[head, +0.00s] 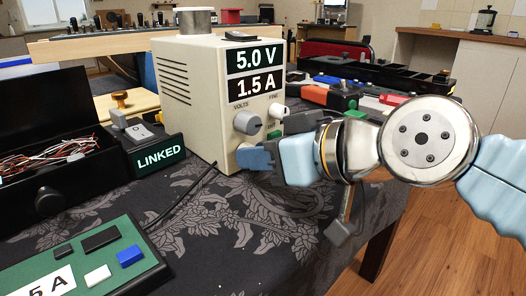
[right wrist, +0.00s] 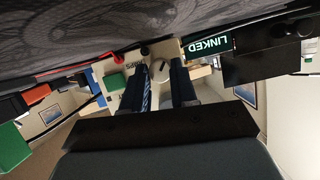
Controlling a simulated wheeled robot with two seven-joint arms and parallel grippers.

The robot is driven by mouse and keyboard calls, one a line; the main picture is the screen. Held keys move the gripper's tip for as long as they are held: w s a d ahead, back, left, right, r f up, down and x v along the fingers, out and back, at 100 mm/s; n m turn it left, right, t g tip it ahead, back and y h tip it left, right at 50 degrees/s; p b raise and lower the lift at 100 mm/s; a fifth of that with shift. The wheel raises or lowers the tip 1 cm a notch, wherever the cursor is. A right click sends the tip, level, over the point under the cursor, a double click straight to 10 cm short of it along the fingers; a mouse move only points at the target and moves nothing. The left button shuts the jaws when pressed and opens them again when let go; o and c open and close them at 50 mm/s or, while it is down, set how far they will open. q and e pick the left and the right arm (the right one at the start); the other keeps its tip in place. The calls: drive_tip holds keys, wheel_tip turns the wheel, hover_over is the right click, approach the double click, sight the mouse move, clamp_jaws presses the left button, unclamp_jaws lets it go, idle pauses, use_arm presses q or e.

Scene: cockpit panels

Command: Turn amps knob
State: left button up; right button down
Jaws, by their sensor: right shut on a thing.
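The cream power supply (head: 190,95) stands on the dark patterned cloth, its displays reading 5.0 V and 1.5 A. On its front are the grey volts knob (head: 247,122) and a smaller white fine knob (head: 277,110). My right gripper (head: 256,157) reaches in from the right to the lower part of this front, below the volts knob. In the right wrist view, a grey round knob (right wrist: 162,67) shows between the two dark fingers, near the AMPS lettering. My left gripper is out of view.
A LINKED sign (head: 160,158) and a black box of wires (head: 50,150) stand left of the supply. A green board (head: 85,265) lies front left. Several coloured blocks and black trays sit behind my right arm. The cloth before the supply is mostly clear.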

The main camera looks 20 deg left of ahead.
drive_tip(key=shift+s+n+t+h, duration=0.15)
drive_tip(key=shift+n+t+h, duration=0.25)
drive_tip(key=shift+n+t, duration=0.6)
drive_tip(key=shift+a+n+t, duration=0.1)
drive_tip(key=shift+n+t, duration=0.3)
drive_tip(key=shift+n, duration=0.5)
drive_tip(key=shift+s, duration=0.1)
drive_tip(key=c, duration=0.9)
unclamp_jaws()
drive_tip(key=p+v, duration=0.1)
drive_tip(key=v, duration=1.2)
drive_tip(key=shift+s+d+r, duration=0.2)
drive_tip(key=shift+s+d, duration=0.05)
